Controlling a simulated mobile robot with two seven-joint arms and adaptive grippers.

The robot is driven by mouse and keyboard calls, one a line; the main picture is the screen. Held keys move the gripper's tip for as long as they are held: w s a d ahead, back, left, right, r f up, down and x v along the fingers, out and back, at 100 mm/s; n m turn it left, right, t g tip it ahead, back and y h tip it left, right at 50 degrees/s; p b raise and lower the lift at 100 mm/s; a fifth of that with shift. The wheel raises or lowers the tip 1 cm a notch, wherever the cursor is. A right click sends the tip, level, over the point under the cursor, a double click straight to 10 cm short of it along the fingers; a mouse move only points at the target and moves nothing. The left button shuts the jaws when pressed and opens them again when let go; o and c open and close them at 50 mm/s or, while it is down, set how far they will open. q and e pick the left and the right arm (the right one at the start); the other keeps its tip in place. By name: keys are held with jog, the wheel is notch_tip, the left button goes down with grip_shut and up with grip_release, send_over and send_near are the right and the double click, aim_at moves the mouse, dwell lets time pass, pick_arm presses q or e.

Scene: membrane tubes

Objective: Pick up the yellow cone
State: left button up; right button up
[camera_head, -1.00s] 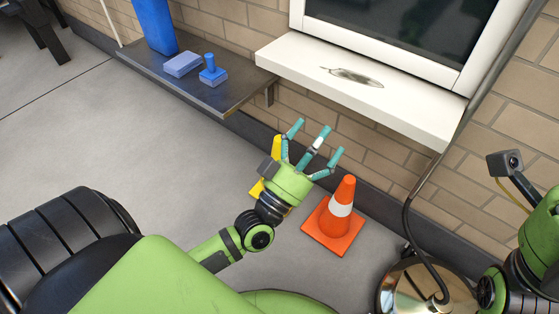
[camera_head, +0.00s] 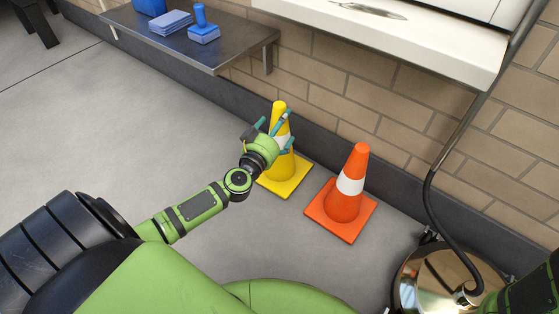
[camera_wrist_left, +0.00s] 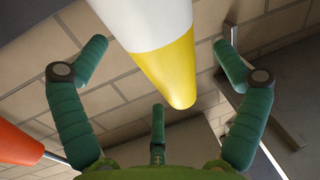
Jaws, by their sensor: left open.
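The yellow cone (camera_head: 281,168) with a white band stands upright on the floor by the wall. In the left wrist view its yellow tip and white band (camera_wrist_left: 165,65) show between my spread fingers. My left gripper (camera_head: 275,130) is at the cone's upper part in the head view, on its near left side, with a finger reaching on either side. The left gripper also shows in the left wrist view (camera_wrist_left: 155,90), open, with its green fingers apart from the cone. I cannot tell from the head view whether the palm touches the cone. My right gripper is out of the frames.
An orange cone (camera_head: 345,195) with a white band stands close to the right of the yellow one. A dark shelf (camera_head: 235,58) with blue items and a white sill (camera_head: 430,45) jut from the brick wall above. A shiny metal vessel (camera_head: 435,280) stands at lower right. The floor at left is clear.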

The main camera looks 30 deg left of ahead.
pick_arm(q)
jog(key=shift+w+a, duration=0.2)
jog(key=shift+w, duration=0.8)
jog(key=shift+c, duration=0.4)
jog(key=c, duration=1.7)
jog(key=shift+r, duration=0.1)
jog(key=shift+c, duration=0.2)
jog(key=shift+r, duration=0.1)
